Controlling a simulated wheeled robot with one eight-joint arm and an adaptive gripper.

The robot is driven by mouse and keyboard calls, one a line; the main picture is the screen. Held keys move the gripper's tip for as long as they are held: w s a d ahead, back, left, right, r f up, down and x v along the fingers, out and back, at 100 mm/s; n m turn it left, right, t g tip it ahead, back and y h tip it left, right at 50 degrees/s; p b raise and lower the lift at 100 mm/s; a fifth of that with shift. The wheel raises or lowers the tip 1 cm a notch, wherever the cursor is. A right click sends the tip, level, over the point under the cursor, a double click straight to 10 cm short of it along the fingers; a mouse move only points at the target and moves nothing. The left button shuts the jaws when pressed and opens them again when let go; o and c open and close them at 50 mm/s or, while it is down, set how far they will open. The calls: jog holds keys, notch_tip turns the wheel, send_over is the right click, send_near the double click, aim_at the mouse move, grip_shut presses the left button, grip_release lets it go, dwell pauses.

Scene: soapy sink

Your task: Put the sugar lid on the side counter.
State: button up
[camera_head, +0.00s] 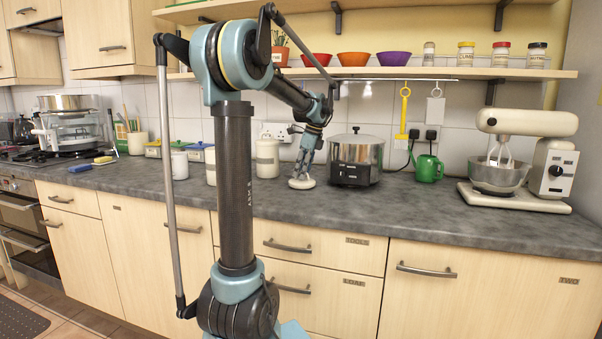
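A small round white disc (302,184), which looks like the sugar lid, is low at the counter, left of the steel cooker. My gripper (302,175) points down over it with its fingertips at or just above it. The fingers are small and overlap the pale disc, so I cannot tell whether they grip it. I also cannot tell whether the disc rests on the counter or hangs just above. A white canister (267,158) stands just left of my gripper. The grey counter (400,213) runs along the wall. No sugar label is readable.
A stand mixer (522,160) is at the right. More canisters (180,166) stand at the left. A shelf (440,73) with bowls hangs above. The front counter is clear.

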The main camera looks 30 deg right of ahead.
aim_at(310, 180)
jog(key=v, duration=1.2)
jog(key=s+a+f+n, duration=0.1)
jog(key=a+f+n, duration=0.2)
jog(key=a, duration=0.6)
jog(key=s+a+f+n, duration=0.1)
jog(key=a+f+n, duration=0.3)
jog(key=a, duration=0.5)
jog(key=s+a+f+n+h, duration=0.1)
jog(key=a+f+n, duration=0.3)
jog(key=a, duration=0.6)
jog(key=shift+s+n+g, duration=0.4)
jog(key=shift+s+n, duration=0.05)
jog(key=shift+n, duration=0.55)
jog(key=s+a+f+n, duration=0.7)
jog(key=f, duration=0.4)
jog(key=s+a+f+n+h, duration=0.1)
jog(key=s+a+f+n, duration=0.6)
jog(key=f, duration=0.3)
jog(key=shift+s+f+n+t, duration=0.3)
jog(key=shift+s+f+n, duration=0.15)
jog(key=shift+s, duration=0.3)
jog(key=shift+a, duration=0.1)
jog(key=shift+w+f, duration=0.15)
jog(key=shift+w, duration=0.25)
